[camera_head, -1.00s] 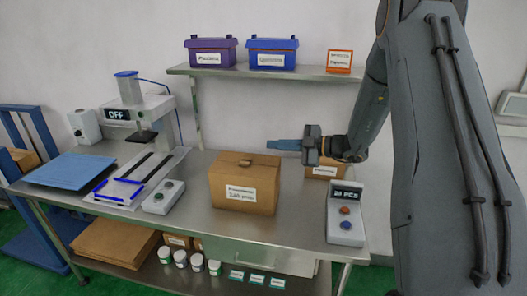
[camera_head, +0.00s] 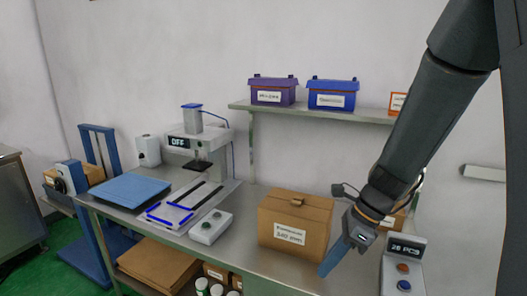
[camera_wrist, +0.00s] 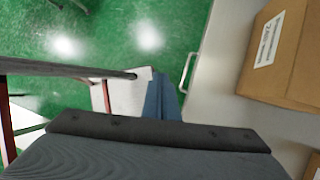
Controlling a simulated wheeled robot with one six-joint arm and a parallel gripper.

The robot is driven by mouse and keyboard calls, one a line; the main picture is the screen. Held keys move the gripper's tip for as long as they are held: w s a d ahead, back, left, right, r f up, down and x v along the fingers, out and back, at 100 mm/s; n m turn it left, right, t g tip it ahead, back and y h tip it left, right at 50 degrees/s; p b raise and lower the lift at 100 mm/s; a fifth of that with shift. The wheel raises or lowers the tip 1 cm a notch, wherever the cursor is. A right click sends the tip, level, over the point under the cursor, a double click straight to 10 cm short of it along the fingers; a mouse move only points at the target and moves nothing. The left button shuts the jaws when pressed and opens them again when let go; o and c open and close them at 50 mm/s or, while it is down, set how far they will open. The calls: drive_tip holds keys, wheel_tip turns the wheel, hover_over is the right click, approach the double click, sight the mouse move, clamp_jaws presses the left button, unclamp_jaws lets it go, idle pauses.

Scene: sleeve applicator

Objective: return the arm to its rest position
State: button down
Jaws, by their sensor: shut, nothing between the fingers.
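My arm reaches in from the upper right in the head view. My gripper (camera_head: 333,258) points down and to the left, just in front of the right side of the labelled cardboard box (camera_head: 283,236). Its blue fingers are together with nothing between them. In the wrist view the blue fingers (camera_wrist: 160,97) show at the middle, over the floor beside the bench edge. The cardboard box also shows at the right of the wrist view (camera_wrist: 290,55). I cannot tell whether the gripper touches the box in the head view.
The bench (camera_head: 240,258) carries a blue plate (camera_head: 131,189), a press reading OFF (camera_head: 190,145), a button box (camera_head: 210,227) and a counter panel (camera_head: 404,267). A shelf (camera_head: 300,112) holds purple (camera_head: 272,91) and blue (camera_head: 333,94) bins. Green floor (camera_wrist: 110,30) lies in front.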

drive_tip(key=s+d+n+t+h, duration=0.1)
drive_tip(key=s+d+n+h, duration=0.1)
drive_tip(key=n, duration=0.9)
drive_tip(key=s+d+n+t+h+b, duration=0.1)
drive_tip(key=s+d+n+h, duration=0.1)
drive_tip(key=n, duration=0.8)
drive_tip(key=shift+s+n+h, duration=0.4)
drive_tip(key=shift+s+h, duration=0.4)
drive_tip(key=shift+s, duration=0.45)
drive_tip(key=c, duration=2.5)
unclamp_jaws()
